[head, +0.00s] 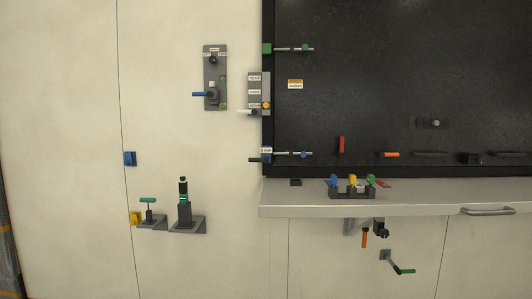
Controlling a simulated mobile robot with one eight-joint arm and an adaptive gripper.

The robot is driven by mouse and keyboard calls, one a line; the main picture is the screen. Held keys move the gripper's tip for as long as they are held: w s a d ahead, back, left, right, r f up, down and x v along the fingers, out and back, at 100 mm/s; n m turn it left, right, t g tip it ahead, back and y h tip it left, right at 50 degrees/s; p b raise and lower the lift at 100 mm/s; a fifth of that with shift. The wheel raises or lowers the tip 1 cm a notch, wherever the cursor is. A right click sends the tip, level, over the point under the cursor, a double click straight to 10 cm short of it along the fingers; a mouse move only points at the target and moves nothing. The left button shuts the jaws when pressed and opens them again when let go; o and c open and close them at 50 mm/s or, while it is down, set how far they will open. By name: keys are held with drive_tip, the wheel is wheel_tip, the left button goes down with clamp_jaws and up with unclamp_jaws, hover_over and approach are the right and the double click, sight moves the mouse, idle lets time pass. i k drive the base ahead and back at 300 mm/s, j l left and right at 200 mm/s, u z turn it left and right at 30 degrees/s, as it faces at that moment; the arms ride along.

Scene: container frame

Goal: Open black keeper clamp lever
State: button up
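I cannot tell for sure which part is the black keeper clamp lever. A small black lever (255,159) sticks out to the left of the blue clamp (266,151) at the lower left corner of the dark panel (400,80). A dark horizontal bar (430,154) and a black block (470,158) also sit along the panel's lower edge, to the right of an orange handle (390,154) and an upright red lever (341,145). Black on black makes their shape and state hard to read. My gripper is not in view.
A grey ledge (420,198) juts out below the panel and carries a row of coloured clamps (352,190). Brackets with a green T-handle (149,202) and a black-green post (184,205) stick out at left. An orange handle (364,238) hangs below the ledge.

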sight(265, 160)
drive_tip(key=i+j+z, duration=0.2)
drive_tip(key=j+z, duration=0.15)
drive_tip(key=j, duration=0.3)
drive_tip(key=i+j+z, duration=0.15)
drive_tip(key=j+z, duration=0.15)
drive_tip(key=j, duration=0.35)
drive_tip(key=j+z, duration=0.35)
drive_tip(key=j, duration=0.35)
